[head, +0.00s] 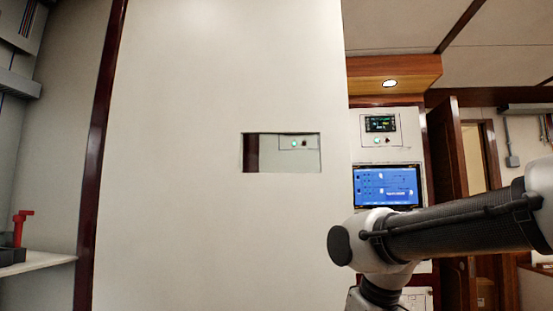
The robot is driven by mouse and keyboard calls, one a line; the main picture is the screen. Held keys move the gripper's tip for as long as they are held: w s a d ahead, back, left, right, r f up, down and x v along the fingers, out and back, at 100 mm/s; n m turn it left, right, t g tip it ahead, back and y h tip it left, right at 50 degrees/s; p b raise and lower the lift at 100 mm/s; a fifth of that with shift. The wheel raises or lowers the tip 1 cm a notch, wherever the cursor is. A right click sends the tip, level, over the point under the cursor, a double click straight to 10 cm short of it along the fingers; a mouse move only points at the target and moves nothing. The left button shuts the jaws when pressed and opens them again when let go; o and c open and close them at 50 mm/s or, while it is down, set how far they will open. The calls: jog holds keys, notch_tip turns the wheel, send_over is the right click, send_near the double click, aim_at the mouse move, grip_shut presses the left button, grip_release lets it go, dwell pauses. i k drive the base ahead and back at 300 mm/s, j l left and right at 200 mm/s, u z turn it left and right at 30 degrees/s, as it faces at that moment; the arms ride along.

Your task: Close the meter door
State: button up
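A large pale flat panel (200,220) fills the middle of the head view, with a dark red upright strip along its left side. It looks like the meter door, but I cannot be sure. A small rectangular window (268,155) is set in it, and a plate with a green lamp shows there. I cannot tell whether this is seen through the opening or reflected. No handle or hinge shows. My gripper is not in view; only links of my arm show at the lower right, in front of the wall right of the panel.
Right of the panel are a small meter display (380,124) and a blue screen (387,186), partly behind my arm. A wooden door (446,160) stands farther right. At the left, a red handle (19,228) stands by a pale shelf (40,264).

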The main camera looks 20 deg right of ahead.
aim_at(181, 227)
jog(key=i+l, duration=0.25)
jog(key=i+l+z, duration=0.15)
jog(key=l, duration=0.35)
jog(key=i+l+u, duration=0.4)
jog(key=i+l, duration=0.25)
jog(key=i+l+u, duration=0.1)
jog(key=u, duration=0.35)
jog(key=i+l+u, duration=0.2)
jog(key=u, duration=0.2)
jog(key=i+l+u, duration=0.15)
jog(key=u, duration=0.3)
jog(key=l+u, duration=0.45)
jog(key=i+l+u, duration=0.1)
jog(key=u, duration=0.3)
jog(key=l+u, duration=0.7)
jog(key=u, duration=0.15)
jog(key=k+u, duration=0.15)
jog(key=k, duration=0.25)
